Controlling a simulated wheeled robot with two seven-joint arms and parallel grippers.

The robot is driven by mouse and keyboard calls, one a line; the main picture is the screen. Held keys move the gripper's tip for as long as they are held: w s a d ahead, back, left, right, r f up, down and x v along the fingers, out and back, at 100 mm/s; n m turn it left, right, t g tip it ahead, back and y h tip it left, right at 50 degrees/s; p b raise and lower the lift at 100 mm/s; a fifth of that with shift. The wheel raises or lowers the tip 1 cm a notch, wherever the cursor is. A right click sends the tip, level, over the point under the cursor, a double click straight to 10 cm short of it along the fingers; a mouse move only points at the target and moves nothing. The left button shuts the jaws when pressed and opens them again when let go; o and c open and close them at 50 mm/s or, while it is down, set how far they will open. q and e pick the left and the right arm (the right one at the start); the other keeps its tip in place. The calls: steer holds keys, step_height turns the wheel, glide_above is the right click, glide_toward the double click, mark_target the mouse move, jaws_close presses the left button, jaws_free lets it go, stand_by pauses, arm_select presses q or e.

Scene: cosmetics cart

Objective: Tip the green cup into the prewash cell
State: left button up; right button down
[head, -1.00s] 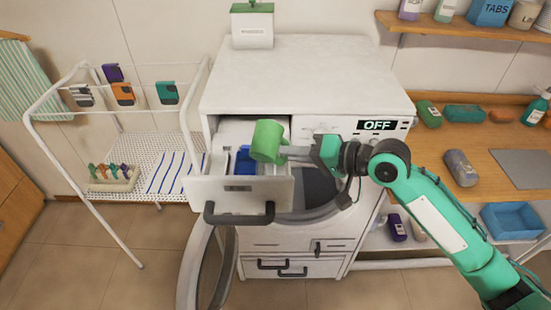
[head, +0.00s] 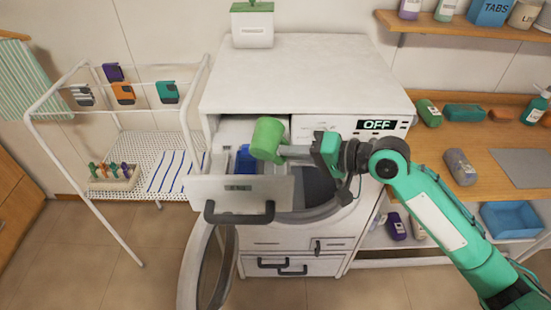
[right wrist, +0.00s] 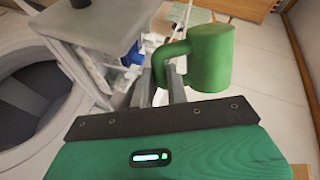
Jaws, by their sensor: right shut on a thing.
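The green cup (head: 267,138) hangs over the open detergent drawer (head: 240,192) of the washing machine, above its right part. It is tilted a little. My right gripper (head: 287,153) is shut on the cup's handle from the right. In the right wrist view the cup (right wrist: 210,57) stands to the right of the fingers (right wrist: 160,85), with its handle between them. The cup's mouth and contents cannot be made out. A blue part (head: 245,158) shows inside the drawer, left of the cup. The prewash cell cannot be told apart. My left gripper is not in view.
The washing machine's round door (head: 207,270) hangs open below the drawer. A white drying rack (head: 135,115) stands at the left. A wooden counter (head: 490,148) with bottles and a blue bin (head: 512,218) is at the right.

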steer(key=shift+r, duration=0.1)
steer(key=shift+p, duration=0.45)
steer(key=shift+w+d+r+m+g+p, duration=0.15)
steer(key=shift+w+m+g+p, duration=0.35)
steer(key=shift+p, duration=0.65)
steer(key=shift+s+f+m+g+p, duration=0.35)
steer(key=shift+f+m+p, duration=0.2)
steer(key=shift+m+p, duration=0.4)
